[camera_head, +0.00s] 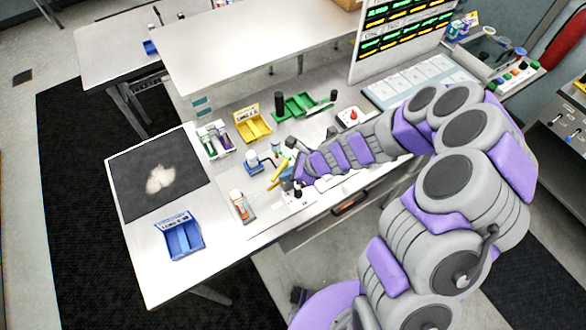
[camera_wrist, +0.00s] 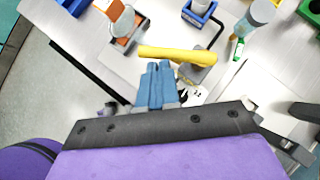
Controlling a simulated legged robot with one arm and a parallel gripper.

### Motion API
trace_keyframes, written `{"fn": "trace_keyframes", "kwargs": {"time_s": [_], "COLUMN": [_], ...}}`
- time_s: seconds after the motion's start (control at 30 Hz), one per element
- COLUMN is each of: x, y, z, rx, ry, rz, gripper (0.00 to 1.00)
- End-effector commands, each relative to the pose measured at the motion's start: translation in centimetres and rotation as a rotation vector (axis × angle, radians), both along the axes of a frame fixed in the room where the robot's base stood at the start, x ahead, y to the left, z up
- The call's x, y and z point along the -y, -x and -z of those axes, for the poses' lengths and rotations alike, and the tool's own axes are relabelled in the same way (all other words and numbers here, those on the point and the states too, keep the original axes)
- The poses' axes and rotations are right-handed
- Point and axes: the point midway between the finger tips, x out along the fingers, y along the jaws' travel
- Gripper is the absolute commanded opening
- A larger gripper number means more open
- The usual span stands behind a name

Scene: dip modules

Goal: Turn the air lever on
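The air lever is a yellow handle (camera_wrist: 178,54) on a small grey fitting (camera_wrist: 197,72). It lies nearly level across the upper middle of the wrist view. In the head view the yellow lever (camera_head: 280,173) stands tilted near the front edge of the white table. My gripper (camera_wrist: 157,66) has its blue fingers side by side and close together, with nothing seen between them. The fingertips are right beside the lever's lower side, nearer its left end; I cannot tell if they touch. In the head view my gripper (camera_head: 294,186) is partly hidden by my arm.
An orange-and-white bottle (camera_head: 238,202) stands left of the lever, and a white-and-blue container (camera_head: 252,160) stands behind it. A blue bin (camera_head: 181,238), a yellow bin (camera_head: 252,126) and a green tray (camera_head: 297,106) sit further off. The table between the blue bin and bottle is clear.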

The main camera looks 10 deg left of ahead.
Motion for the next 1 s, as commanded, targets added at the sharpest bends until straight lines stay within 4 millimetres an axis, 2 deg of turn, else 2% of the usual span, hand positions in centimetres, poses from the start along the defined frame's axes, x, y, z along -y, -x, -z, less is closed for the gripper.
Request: {"fn": "trace_keyframes", "kwargs": {"time_s": [0.5,1.0], "x": [-1.8,-2.2], "y": [0.4,0.4], "z": [-0.1,0.0], "rx": [0.001,0.001], "ry": [0.000,-0.001], "rz": [-0.001,-0.003], "gripper": [0.00,0.00]}}
